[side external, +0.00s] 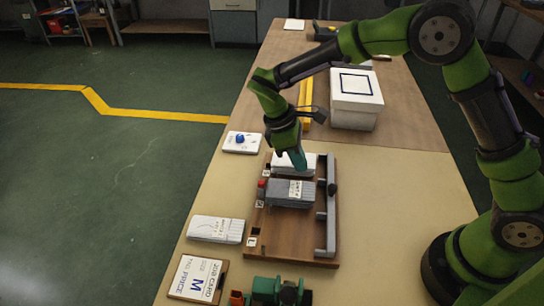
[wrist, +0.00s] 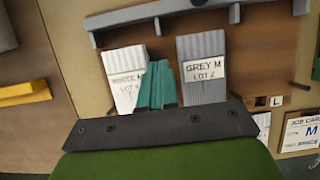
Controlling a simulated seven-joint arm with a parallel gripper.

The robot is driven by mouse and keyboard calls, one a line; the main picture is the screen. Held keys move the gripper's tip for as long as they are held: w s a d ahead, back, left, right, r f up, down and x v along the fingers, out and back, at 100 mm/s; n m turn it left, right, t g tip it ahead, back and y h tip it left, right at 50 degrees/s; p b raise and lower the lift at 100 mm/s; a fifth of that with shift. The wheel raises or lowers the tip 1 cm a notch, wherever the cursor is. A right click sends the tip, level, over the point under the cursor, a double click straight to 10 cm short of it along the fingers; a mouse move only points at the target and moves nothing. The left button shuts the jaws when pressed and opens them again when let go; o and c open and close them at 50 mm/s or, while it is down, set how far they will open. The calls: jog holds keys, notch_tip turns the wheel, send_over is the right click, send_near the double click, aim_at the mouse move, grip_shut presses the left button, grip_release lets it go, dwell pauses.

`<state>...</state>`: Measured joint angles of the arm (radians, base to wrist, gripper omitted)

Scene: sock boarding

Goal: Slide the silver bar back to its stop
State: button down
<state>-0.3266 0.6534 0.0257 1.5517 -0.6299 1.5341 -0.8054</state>
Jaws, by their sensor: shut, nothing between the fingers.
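The silver bar (side external: 331,226) runs along the right side of the brown wooden board (side external: 270,250), with a dark knob (side external: 332,190) on it. The bar (wrist: 195,14) also crosses the top of the wrist view, with short prongs toward the socks. My gripper (side external: 301,163) is low over the far part of the board, beside the white sock and left of the bar. In the wrist view its teal fingers (wrist: 157,72) are together and empty, between the labelled white sock (wrist: 122,62) and the "GREY M" sock (wrist: 203,50). Whether the fingertips touch anything is unclear.
The grey sock (side external: 288,194) lies on the board, a red piece (side external: 262,183) at its left end. A white packet (side external: 216,229), a job card marked M (side external: 198,278) and a green device (side external: 277,291) are nearer. A white box (side external: 355,101) and yellow strip (side external: 305,98) stand farther back.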

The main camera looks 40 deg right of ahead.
aim_at(333, 178)
jog(key=shift+x, duration=1.1)
jog(key=shift+s+d, duration=0.85)
jog(key=shift+d, duration=0.05)
jog(key=shift+s+d, duration=0.55)
jog(key=shift+s+d, duration=0.95)
jog(key=shift+f, duration=0.1)
